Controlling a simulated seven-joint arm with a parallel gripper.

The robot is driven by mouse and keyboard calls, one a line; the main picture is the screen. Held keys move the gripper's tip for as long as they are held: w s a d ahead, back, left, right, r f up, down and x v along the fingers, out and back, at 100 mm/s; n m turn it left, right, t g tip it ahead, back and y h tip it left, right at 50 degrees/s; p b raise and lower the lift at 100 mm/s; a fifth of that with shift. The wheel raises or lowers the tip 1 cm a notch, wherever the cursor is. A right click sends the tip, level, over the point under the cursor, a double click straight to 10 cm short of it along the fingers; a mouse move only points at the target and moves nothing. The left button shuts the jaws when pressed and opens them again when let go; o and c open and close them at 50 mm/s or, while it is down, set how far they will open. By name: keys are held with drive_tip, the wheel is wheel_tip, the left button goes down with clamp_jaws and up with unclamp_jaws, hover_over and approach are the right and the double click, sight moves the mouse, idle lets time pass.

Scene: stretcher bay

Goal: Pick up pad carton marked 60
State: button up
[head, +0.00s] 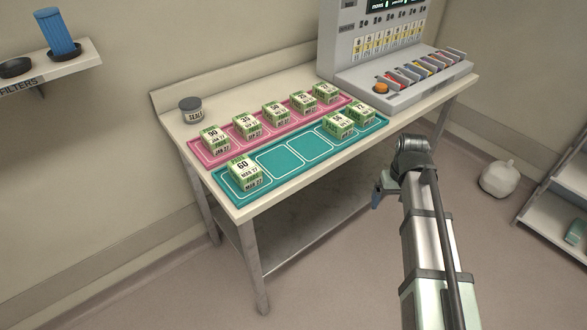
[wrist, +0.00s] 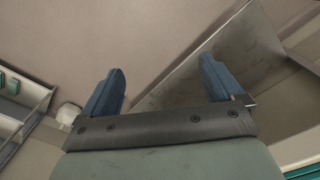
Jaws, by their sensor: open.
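The pad carton marked 60 (head: 244,172) is a white and green box. It sits in the leftmost, near cell of the teal tray (head: 279,161) on the table. My gripper (head: 385,190) is off the table's front edge, right of and well apart from the carton. In the wrist view my gripper (wrist: 162,88) has its two blue fingers wide apart with nothing between them. The carton does not show in the wrist view.
Two cartons (head: 339,124) stand at the teal tray's right end; its middle cells are empty. A pink tray (head: 231,140) behind holds several similar cartons. A grey jar (head: 190,109) stands at the back left, a console (head: 378,82) at the back right.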

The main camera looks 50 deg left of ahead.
drive_tip(key=s+a+r+n, duration=0.2)
drive_tip(key=s+a+r, duration=0.45)
drive_tip(key=a, duration=0.35)
wheel_tip(320, 180, up, 16)
drive_tip(key=r+n, duration=0.1)
drive_tip(key=n, duration=0.5)
hover_over(246, 168)
drive_tip(key=f, duration=0.7)
drive_tip(key=shift+s+d+f, duration=0.3)
drive_tip(key=shift+s+f, duration=0.05)
drive_tip(key=shift+f, duration=0.05)
drive_tip(key=shift+w+a+f, duration=0.1)
drive_tip(key=shift+f, duration=0.95)
drive_tip(key=shift+w+a+f, duration=0.1)
drive_tip(key=shift+a+f, duration=0.05)
drive_tip(key=shift+f, duration=0.85)
drive_tip(key=shift+w+a+f, duration=0.1)
drive_tip(key=shift+f, duration=0.95)
drive_tip(key=c, duration=1.2)
